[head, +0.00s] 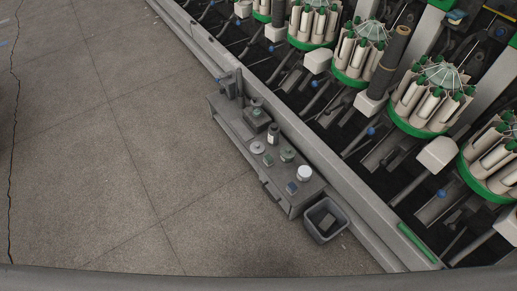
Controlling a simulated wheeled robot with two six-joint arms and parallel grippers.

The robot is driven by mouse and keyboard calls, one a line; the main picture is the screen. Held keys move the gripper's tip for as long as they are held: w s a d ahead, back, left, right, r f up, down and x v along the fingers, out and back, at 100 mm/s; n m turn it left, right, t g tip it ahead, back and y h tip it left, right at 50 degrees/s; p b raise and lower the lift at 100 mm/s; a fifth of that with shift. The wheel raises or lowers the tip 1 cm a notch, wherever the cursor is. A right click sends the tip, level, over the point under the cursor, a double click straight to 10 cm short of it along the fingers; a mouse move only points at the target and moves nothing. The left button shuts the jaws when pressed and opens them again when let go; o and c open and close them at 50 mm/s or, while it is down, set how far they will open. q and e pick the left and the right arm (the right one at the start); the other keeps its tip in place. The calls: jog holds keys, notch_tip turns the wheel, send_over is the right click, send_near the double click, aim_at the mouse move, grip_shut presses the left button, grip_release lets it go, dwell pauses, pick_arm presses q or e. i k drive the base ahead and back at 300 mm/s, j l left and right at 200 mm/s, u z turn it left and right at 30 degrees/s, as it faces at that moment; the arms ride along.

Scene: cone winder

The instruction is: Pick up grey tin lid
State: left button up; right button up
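A small grey workbench (238,133) stands on the floor alongside the winding machine. A flat, pale grey round piece (257,148), which looks like the tin lid, lies on the bench top near its left edge. It is small in the head view, so I cannot be sure what it is. A round tin with a white top (304,173) stands nearer the right end. Another small round grey item with green on it (288,155) is between them. Neither of my grippers is in view.
The bench also holds a bottle (273,136), a dark box (257,116), a green item (268,160) and a blue item (291,187). A grey bin (342,223) stands at its right end. The machine (437,95) runs behind. The floor at left is clear.

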aim_at(257, 148)
jog(key=i+j, duration=0.4)
jog(key=i+j+z, duration=0.75)
jog(key=j+z, duration=0.2)
jog(key=z, duration=0.25)
